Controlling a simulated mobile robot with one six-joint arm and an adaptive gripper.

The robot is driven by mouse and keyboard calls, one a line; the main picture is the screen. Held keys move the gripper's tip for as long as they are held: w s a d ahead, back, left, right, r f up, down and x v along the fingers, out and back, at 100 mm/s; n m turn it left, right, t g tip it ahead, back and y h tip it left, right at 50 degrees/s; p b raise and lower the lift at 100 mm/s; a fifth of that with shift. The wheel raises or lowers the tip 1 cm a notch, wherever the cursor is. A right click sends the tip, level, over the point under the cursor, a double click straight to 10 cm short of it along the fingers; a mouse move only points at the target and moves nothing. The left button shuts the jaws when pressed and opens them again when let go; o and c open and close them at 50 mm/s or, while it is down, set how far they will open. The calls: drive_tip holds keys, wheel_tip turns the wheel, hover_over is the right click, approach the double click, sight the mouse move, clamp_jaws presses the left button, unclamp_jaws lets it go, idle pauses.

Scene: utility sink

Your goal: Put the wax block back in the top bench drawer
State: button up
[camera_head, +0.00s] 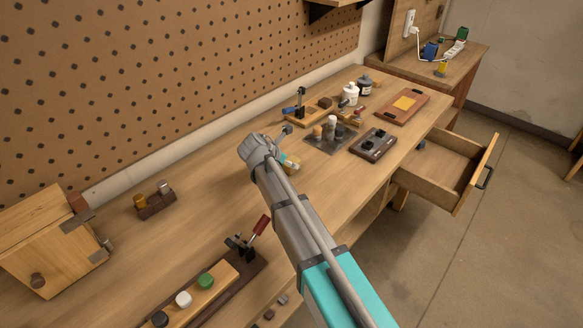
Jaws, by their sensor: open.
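A flat yellow square block (404,103), which looks like the wax block, lies on a reddish-brown wooden tray (420,97) towards the far right of the bench. The top bench drawer (440,178) is pulled out at the bench's right front. Its floor is mostly bare, with a small dark bluish thing at its inner left end. My gripper (287,130) is open above the middle of the bench, left of the tray and drawer. It is small and partly hidden by my wrist, and I see nothing held in it.
Between my gripper and the tray stand several bottles (349,94), small tools and a dark box (373,144). A small teal and yellow piece (291,166) shows beside my wrist. A toggle clamp (240,243) and wooden cabinet (50,245) are nearer. The pegboard (180,70) bounds the back.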

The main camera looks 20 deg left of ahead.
drive_tip(key=shift+d+b+x, duration=0.1)
drive_tip(key=shift+b+x, duration=0.4)
drive_tip(key=shift+x, duration=0.45)
drive_tip(key=shift+d+b+x, duration=0.15)
drive_tip(key=shift+b+x, duration=0.35)
drive_tip(key=shift+x, duration=0.5)
drive_tip(key=shift+r, duration=0.1)
clamp_jaws()
drive_tip(key=shift+r, duration=0.15)
